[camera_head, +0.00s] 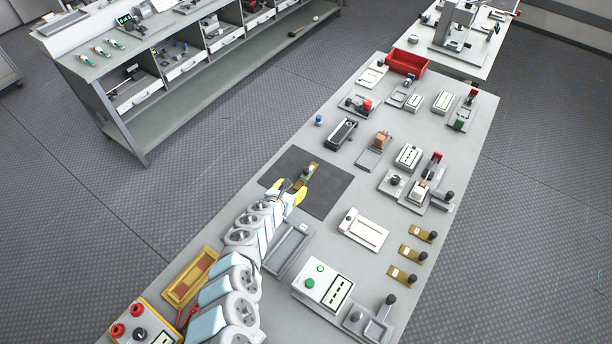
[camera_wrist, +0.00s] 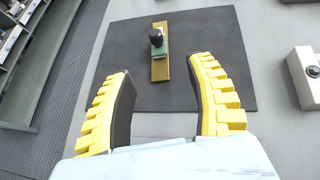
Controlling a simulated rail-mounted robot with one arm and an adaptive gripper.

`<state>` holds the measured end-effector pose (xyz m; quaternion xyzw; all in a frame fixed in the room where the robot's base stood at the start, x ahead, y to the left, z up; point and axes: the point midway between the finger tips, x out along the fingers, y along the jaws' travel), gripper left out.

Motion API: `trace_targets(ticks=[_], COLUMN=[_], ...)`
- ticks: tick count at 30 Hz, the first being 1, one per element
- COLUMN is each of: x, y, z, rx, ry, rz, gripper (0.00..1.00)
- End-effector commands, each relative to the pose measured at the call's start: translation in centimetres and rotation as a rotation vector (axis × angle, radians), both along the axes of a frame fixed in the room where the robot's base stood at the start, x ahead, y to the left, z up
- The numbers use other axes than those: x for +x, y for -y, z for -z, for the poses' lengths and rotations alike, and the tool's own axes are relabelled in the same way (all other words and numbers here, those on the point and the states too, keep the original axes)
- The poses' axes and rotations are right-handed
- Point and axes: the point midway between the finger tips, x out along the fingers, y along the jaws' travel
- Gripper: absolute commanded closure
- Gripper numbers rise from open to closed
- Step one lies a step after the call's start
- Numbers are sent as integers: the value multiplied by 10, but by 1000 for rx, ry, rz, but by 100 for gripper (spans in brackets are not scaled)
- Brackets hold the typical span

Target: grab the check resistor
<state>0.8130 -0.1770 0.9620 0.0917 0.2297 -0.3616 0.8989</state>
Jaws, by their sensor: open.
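A brass plate with a green block and a black knob, which looks like the check resistor (camera_head: 308,172), lies on a dark mat (camera_head: 325,201). In the wrist view the same piece (camera_wrist: 160,65) stands with its black knob up, just beyond the fingertips and roughly midway between them. My gripper (camera_head: 289,188) is over the near left part of the mat, its yellow fingers apart and empty. In the wrist view my gripper (camera_wrist: 161,68) frames the near end of the brass plate; no contact shows.
Several brass pieces with black knobs (camera_head: 411,254) stand at the right edge of the bench. A white slotted fixture (camera_head: 363,230) is right of the mat. A grey tray (camera_head: 289,248) and a white box with a green button (camera_head: 322,286) are nearer. The mat around the piece is clear.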

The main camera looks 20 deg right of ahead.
Motion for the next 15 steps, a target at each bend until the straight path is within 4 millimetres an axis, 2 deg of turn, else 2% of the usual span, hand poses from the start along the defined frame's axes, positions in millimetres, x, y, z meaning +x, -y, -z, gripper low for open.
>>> trace_targets(ticks=[15], x=[19], y=[20], z=[15], rx=[1], ry=[3], rz=[3], gripper=[44])
